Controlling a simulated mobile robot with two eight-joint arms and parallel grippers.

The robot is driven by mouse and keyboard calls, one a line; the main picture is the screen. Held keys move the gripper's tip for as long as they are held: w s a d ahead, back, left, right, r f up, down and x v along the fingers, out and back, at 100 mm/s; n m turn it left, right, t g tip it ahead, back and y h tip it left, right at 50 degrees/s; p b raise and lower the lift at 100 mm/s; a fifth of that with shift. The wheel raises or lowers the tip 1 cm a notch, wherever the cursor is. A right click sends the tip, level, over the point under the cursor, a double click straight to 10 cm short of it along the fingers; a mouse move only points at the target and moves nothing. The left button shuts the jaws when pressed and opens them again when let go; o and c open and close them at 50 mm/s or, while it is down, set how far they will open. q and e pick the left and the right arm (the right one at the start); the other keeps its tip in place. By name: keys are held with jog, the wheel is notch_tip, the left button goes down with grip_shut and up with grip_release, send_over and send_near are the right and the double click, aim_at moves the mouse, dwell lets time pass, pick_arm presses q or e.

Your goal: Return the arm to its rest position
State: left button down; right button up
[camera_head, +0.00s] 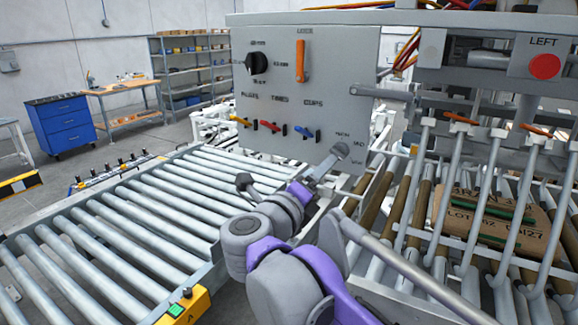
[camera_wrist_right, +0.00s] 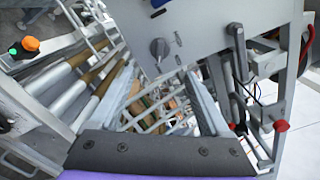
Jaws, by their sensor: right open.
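My right arm, grey and purple, rises from the bottom middle of the head view. Its gripper (camera_head: 322,168) is small there, just in front of the lower right corner of the grey control panel (camera_head: 345,105), near a grey lever knob (camera_head: 340,150). I cannot tell whether it touches that lever. In the right wrist view the gripper (camera_wrist_right: 158,82) has its fingers apart, with nothing seen held between them. My left gripper is in neither view.
A roller conveyor (camera_head: 130,220) spans the left, with a yellow green-button box (camera_head: 183,306) at its front. At right a cardboard box (camera_head: 490,222) sits among rollers and grey bars, below a red button (camera_head: 545,66). A blue cabinet (camera_head: 62,125) stands at the back left.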

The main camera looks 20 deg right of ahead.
jog(key=w+a+f+n+t+y, duration=0.2)
jog(key=a+n+t+y, duration=0.65)
jog(key=n, duration=0.55)
jog(key=s+a+f+n+g+y, duration=0.2)
jog(key=f+n+y, duration=0.2)
jog(key=f+n, duration=0.25)
jog(key=s+a+f+n+g+y, duration=0.2)
jog(key=a+f+n+g+y, duration=0.15)
jog(key=f+n, duration=0.3)
jog(key=s+d+f+n+g+h, duration=0.1)
jog(key=s+d+f+n+g, duration=0.2)
jog(key=s+f, duration=0.5)
jog(key=s+d+f+n+g+h, duration=0.1)
jog(key=s+d+f+n+g, duration=0.3)
jog(key=s+f, duration=0.5)
notch_tip(320, 180, down, 6)
jog(key=shift+d+f+g, duration=0.1)
jog(key=shift+d+g, duration=0.05)
jog(key=shift+g, duration=0.65)
jog(key=shift+c, duration=0.2)
